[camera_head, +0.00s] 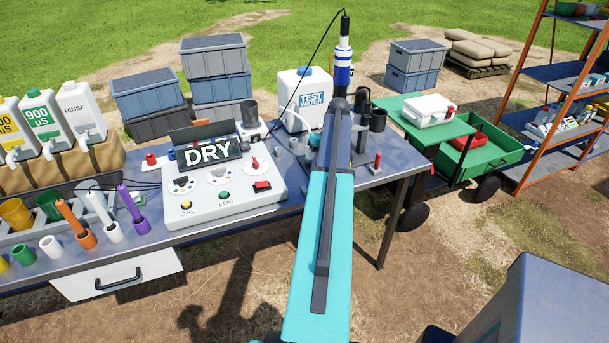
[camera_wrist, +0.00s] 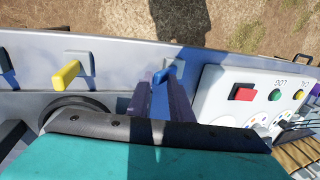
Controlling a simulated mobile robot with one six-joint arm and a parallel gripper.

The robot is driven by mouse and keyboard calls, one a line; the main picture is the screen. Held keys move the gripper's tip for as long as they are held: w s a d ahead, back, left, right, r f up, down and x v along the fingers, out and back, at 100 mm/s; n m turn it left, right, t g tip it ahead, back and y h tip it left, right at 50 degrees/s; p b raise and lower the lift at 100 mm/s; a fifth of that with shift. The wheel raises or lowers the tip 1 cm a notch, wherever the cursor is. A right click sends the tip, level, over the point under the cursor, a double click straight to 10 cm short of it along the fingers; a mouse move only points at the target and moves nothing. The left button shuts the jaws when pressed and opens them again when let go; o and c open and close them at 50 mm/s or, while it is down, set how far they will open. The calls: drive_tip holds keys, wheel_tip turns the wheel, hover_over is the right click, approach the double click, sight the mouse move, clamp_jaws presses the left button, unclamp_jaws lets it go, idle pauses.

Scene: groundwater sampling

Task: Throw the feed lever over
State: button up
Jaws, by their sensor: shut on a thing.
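My gripper (camera_wrist: 160,88) shows in the wrist view as two dark fingers close together over the grey bench. It is shut on a lever with a blue end (camera_wrist: 163,74), which shows between the fingertips. A yellow lever (camera_wrist: 66,75) stands to its left in the wrist view, apart from the fingers. No label is readable on either lever. In the head view my turquoise arm reaches over the bench and hides the gripper and both levers.
The white meter box (camera_head: 228,196) with its DRY display stands close beside the gripper. A red-topped piece (camera_head: 377,160) stands near the bench's right end. The TEST WATER canister (camera_head: 306,98) stands behind. A blue-and-white cylinder (camera_head: 343,66) with a cable rises beyond my arm.

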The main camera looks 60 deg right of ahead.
drive_tip(key=shift+o, duration=0.3)
drive_tip(key=shift+s+d+f+y, duration=0.3)
drive_tip(key=shift+s+d+f, duration=0.15)
drive_tip(key=shift+d+f, duration=0.15)
drive_tip(key=shift+s+f+t+y, duration=0.2)
drive_tip(key=shift+f+t+y, duration=0.1)
drive_tip(key=shift+f+t, duration=0.1)
drive_tip(key=o, duration=0.6)
drive_tip(key=shift+d, duration=0.15)
drive_tip(key=shift+d+r, duration=0.15)
drive_tip(key=shift+r, duration=0.2)
drive_tip(key=b+v, duration=0.4)
drive_tip(key=v, duration=0.9)
drive_tip(key=shift+r, duration=0.25)
